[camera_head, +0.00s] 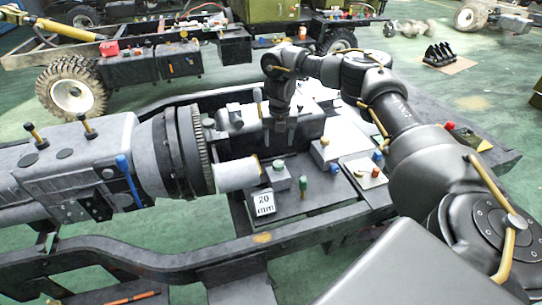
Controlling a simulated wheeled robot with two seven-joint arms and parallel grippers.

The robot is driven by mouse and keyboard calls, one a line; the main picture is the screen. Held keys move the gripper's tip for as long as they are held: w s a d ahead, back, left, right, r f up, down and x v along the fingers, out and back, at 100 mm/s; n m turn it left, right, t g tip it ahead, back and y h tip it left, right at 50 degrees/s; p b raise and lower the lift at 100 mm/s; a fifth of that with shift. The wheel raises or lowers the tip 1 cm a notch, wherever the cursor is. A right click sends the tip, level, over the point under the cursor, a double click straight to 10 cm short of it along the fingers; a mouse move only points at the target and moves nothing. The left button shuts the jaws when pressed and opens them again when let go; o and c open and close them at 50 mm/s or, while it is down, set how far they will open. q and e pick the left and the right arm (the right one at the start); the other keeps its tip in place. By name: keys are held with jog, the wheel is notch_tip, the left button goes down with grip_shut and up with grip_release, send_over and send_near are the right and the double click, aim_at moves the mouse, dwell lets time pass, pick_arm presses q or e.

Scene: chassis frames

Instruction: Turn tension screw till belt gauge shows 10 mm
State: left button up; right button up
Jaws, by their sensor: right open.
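A small white card (264,204) reading "20 mm" stands at the front of the engine bay; it appears to be the belt gauge. Just behind it is a grey block with a green knob (279,165). A separate green-topped post (303,184) stands to its right. I cannot tell which part is the tension screw. My right arm reaches in from the right, and its gripper (281,143) points down behind the block, above the dark engine housing. The gripper is open, its fingers small and dark against the housing. I cannot see it touching a screw. My left gripper is out of view.
A ribbed gear housing (186,150) and a pale cylinder (237,175) lie left of the card. The dark chassis rail (262,238) runs across the front. Other chassis stand behind.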

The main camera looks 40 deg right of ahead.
aim_at(278, 164)
jog(key=shift+s+a+f, duration=0.1)
jog(key=shift+s+f, duration=0.05)
jog(key=shift+f, duration=0.45)
jog(key=shift+s+f, duration=0.15)
jog(key=shift+f, duration=0.45)
notch_tip(278, 164, down, 7)
jog(key=shift+w+f+b, duration=0.1)
jog(key=shift+w+b, duration=0.05)
jog(key=shift+b, duration=0.95)
jog(key=shift+f, duration=0.45)
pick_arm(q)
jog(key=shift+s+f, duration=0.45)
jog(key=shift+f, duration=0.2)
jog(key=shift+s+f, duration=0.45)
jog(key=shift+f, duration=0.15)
pick_arm(e)
jog(key=shift+c, duration=0.6)
jog(key=c, duration=0.8)
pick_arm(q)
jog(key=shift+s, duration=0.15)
pick_arm(e)
jog(key=shift+c, duration=0.2)
